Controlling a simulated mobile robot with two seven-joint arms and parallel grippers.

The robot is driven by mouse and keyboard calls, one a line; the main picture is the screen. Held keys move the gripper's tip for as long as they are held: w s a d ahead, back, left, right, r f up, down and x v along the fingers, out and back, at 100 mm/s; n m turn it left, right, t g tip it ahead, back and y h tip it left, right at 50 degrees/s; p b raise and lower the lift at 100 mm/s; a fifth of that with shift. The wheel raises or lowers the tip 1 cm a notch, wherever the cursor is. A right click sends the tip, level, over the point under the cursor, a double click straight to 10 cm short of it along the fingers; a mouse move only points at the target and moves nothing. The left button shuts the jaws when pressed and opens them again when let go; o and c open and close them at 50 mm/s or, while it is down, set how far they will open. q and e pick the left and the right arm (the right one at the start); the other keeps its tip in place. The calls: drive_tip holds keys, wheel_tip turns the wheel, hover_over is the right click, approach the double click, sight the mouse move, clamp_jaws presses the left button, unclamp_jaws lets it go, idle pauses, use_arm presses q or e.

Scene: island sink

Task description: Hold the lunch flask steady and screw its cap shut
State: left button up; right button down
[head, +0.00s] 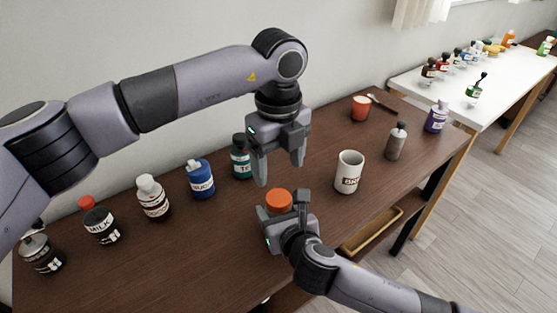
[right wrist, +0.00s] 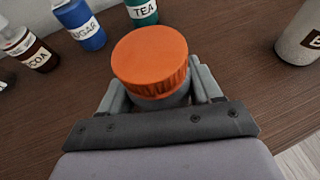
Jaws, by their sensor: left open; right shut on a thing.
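The lunch flask has a ribbed orange cap (head: 278,200) on top. In the right wrist view the cap (right wrist: 151,60) sits on the grey flask body (right wrist: 162,101), of which only a narrow strip shows. How tightly the cap is screwed cannot be told. My right gripper (head: 284,213) is shut on the flask body below the cap, with a finger on each side; its fingers also show in the right wrist view (right wrist: 160,90). My left gripper (head: 279,172) is open and empty, pointing down just above the cap, its fingers apart from it.
Behind the flask stand a teal tea bottle (head: 240,158), a blue sugar bottle (head: 200,180), a cocoa bottle (head: 153,198) and a milk bottle (head: 100,222). A white mug (head: 348,172) and a grey bottle (head: 396,142) stand to the right. The brown tabletop (head: 190,262) is clear at front left.

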sight(278, 198)
use_arm(q)
wheel_tip(278, 198, down, 8)
drive_tip(key=shift+f, duration=0.1)
idle(0.4)
drive_tip(key=c, duration=1.1)
drive_tip(key=m, duration=0.9)
drive_tip(key=shift+m, duration=0.4)
drive_tip(key=o, duration=1.2)
drive_tip(key=shift+c, duration=0.2)
